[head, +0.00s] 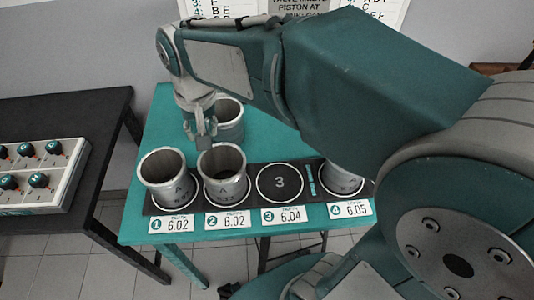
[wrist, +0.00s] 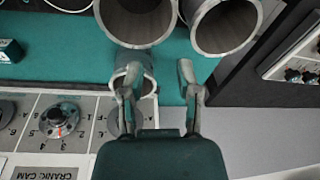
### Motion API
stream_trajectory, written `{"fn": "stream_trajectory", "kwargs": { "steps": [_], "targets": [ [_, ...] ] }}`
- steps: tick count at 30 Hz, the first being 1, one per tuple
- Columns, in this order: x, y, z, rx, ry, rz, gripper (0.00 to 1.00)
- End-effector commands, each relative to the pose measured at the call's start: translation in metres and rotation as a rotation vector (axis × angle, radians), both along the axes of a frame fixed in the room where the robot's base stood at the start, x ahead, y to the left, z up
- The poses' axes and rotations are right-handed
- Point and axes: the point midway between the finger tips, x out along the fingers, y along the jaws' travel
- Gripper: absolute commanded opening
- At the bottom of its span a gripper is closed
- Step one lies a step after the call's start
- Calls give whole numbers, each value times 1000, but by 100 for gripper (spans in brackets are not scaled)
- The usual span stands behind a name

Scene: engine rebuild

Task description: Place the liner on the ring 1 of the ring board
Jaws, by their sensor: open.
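A grey metal liner (head: 167,180) stands upright at ring 1 of the black ring board (head: 243,200), with a pale ring edge showing around its base. In the wrist view it is the right-hand large open tube (wrist: 226,50). A second liner (head: 226,186) stands at ring 2; it also shows in the wrist view (wrist: 137,44). My gripper (head: 200,127) is open and empty, above and behind these two liners; its spread fingers show in the wrist view (wrist: 158,80). Another liner (head: 230,133) stands on the teal table behind the board, partly hidden by my gripper.
Ring 3 (head: 280,183) is empty. A liner (head: 341,183) at ring 4 is partly hidden by my arm. Number cards line the board's front. A control box (head: 40,185) sits on a black table (head: 95,115) at left. A wall panel (wrist: 70,125) stands behind the teal table (head: 160,120).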

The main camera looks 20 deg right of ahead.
Motion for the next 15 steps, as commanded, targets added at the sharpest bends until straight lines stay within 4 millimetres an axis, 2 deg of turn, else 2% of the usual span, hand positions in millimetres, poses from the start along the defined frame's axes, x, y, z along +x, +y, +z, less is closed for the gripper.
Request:
{"fn": "stream_trajectory", "kwargs": {
  "steps": [1,6,12,15],
  "targets": [
    [-13,-14,7,3,-37,2,43],
    [-53,-49,16,-8,-151,30,43],
    [-99,-80,13,-45,-279,61,43],
    [-115,-89,9,-64,-325,73,43]
  ]
}}
